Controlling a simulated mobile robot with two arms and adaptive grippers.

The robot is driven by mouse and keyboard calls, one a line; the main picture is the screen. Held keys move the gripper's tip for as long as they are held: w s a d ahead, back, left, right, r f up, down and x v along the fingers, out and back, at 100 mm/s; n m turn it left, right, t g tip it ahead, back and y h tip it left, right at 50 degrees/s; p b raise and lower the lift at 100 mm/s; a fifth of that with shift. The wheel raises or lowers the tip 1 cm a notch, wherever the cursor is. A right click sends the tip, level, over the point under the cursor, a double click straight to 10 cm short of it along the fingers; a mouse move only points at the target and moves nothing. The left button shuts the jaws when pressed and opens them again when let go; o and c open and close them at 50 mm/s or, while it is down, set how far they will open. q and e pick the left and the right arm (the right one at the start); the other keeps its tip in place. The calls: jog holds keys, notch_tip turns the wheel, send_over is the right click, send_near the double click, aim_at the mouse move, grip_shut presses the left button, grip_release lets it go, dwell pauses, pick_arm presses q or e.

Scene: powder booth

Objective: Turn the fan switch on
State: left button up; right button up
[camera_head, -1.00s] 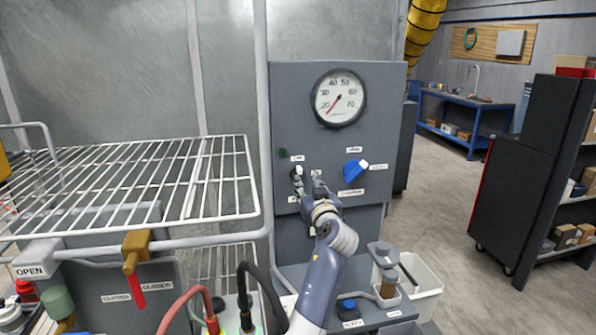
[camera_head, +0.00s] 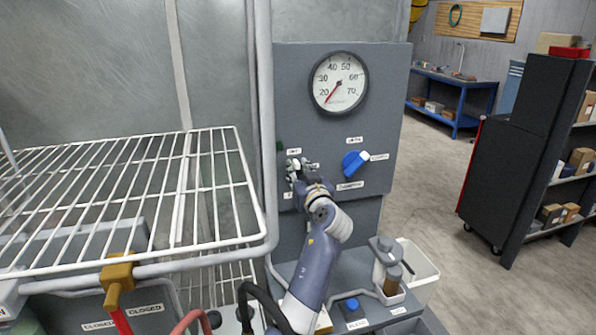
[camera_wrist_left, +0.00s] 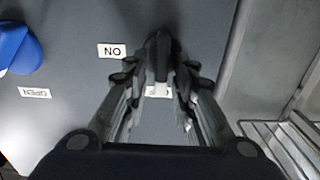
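The fan switch, a small dark lever with a pale part (camera_wrist_left: 159,55), is on the grey control panel (camera_head: 290,100). In the head view my left gripper (camera_head: 300,172) is in front of it and mostly hides it. In the left wrist view my left gripper (camera_wrist_left: 160,82) has its fingers apart, one on each side of the lever. I cannot tell whether they touch it. An ON label (camera_wrist_left: 112,51) is beside the lever. Another white label (camera_wrist_left: 158,91) is partly hidden between the fingers. My right gripper is not in view.
A blue knob (camera_head: 353,163) is to the right of the switch, below a round gauge (camera_head: 340,82). A white wire rack (camera_head: 150,190) stands close on the left. A white bin (camera_head: 418,268) and bottles (camera_head: 386,262) are below. Open floor lies to the right.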

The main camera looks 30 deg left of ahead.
pick_arm(q)
grip_shut()
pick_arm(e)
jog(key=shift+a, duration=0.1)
